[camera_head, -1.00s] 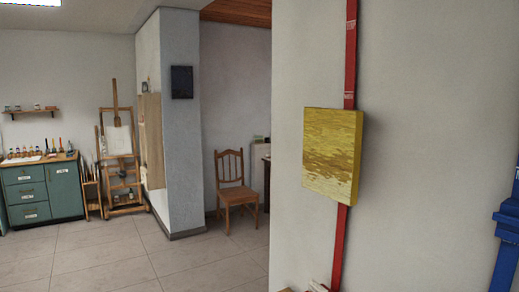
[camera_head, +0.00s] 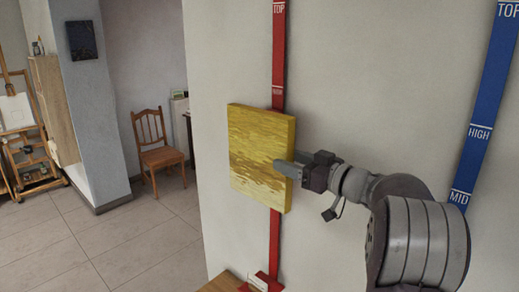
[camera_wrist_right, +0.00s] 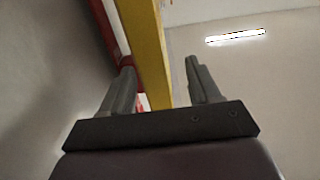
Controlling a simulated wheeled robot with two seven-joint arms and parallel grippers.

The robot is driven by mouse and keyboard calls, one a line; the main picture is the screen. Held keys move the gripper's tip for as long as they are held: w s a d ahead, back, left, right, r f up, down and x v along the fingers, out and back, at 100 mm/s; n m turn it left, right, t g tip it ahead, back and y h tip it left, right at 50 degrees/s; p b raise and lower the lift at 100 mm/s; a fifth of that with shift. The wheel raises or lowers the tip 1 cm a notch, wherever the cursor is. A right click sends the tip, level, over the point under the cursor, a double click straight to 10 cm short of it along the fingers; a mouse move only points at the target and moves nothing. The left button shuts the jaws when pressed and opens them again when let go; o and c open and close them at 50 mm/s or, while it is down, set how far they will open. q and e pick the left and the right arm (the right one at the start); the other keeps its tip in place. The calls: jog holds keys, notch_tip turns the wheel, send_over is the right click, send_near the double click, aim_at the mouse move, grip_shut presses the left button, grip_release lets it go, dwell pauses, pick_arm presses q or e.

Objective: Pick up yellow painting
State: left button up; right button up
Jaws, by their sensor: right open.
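The yellow painting (camera_head: 256,150) is a thick square canvas with a wavy yellow-brown pattern. It hangs in front of the red vertical strip (camera_head: 276,240) on the white wall. My right gripper (camera_head: 284,168) is open at the painting's right edge. In the right wrist view the painting's yellow side (camera_wrist_right: 150,50) lies between the two fingers of my right gripper (camera_wrist_right: 160,88), with the red strip beyond the left finger. Whether the fingers touch it cannot be told. My left gripper is not in view.
A blue vertical strip (camera_head: 480,110) marked TOP, HIGH and MID is on the wall to the right. A wooden surface (camera_head: 222,283) lies below the painting. A wooden chair (camera_head: 158,145) and an easel (camera_head: 30,150) stand at the left, with open tiled floor before them.

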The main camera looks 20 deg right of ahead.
aim_at(277, 154)
jog(key=p+x, duration=0.1)
jog(key=x, duration=0.1)
jog(key=d+p+x, duration=0.1)
jog(key=p+x, duration=0.1)
jog(key=x, duration=0.1)
jog(key=shift+w+r, duration=0.1)
jog(key=shift+w, duration=0.05)
jog(key=shift+w+a, duration=0.15)
jog(key=shift+w, duration=0.05)
jog(key=shift+a, duration=0.1)
grip_shut()
